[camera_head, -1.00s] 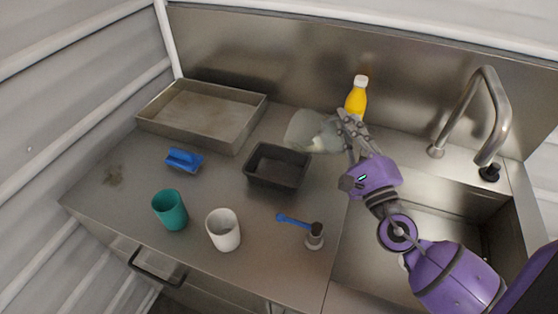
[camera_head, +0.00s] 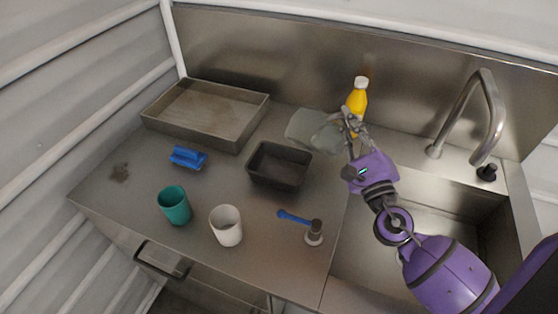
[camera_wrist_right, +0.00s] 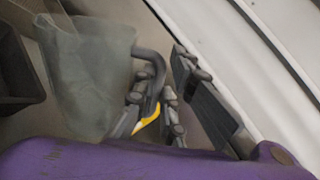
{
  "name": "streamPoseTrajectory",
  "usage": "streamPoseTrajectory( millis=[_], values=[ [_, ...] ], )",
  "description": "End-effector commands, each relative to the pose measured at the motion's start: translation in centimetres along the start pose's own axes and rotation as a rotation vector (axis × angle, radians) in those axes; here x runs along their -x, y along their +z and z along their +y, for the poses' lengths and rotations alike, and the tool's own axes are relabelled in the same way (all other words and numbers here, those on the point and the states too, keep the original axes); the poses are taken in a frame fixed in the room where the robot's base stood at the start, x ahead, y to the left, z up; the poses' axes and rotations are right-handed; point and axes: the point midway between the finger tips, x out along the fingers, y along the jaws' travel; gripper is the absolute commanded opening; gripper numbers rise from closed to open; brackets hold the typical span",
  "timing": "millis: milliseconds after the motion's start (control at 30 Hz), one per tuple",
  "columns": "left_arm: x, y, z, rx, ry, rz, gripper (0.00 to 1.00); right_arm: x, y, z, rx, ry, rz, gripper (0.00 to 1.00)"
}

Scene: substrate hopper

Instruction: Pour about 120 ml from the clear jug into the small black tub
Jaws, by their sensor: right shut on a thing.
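The clear jug (camera_head: 312,129) is greyish and see-through, and tilts to the left with its mouth over or near the back of the small black tub (camera_head: 279,167). My right gripper (camera_head: 350,122) is shut on the jug's handle, behind and right of the tub. In the right wrist view the jug (camera_wrist_right: 88,75) shows with its dark handle between the fingers (camera_wrist_right: 155,105). The tub (camera_wrist_right: 15,70) shows at the left edge there. I cannot tell how much liquid is in the jug or tub. My left gripper is not in view.
A yellow bottle (camera_head: 357,98) stands close behind my right gripper. A metal tray (camera_head: 205,112) is at the back left. A blue brush (camera_head: 188,157), teal cup (camera_head: 174,205), white cup (camera_head: 226,226) and blue-handled tool (camera_head: 313,232) lie around. The sink and faucet (camera_head: 490,110) are at right.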

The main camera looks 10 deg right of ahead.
Motion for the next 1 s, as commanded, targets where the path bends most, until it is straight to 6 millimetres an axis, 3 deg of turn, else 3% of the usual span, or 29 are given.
streamPoseTrajectory(
  millis=[333, 1000],
  values=[
    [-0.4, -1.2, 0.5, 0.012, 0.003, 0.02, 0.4, -0.1, 0.1, -0.1, 0.0, -0.002, -0.002, 0.0],
    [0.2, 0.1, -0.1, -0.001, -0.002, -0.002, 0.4, -0.1, 0.1, -0.1, 0.001, -0.002, -0.002, 0.0]
  ],
)
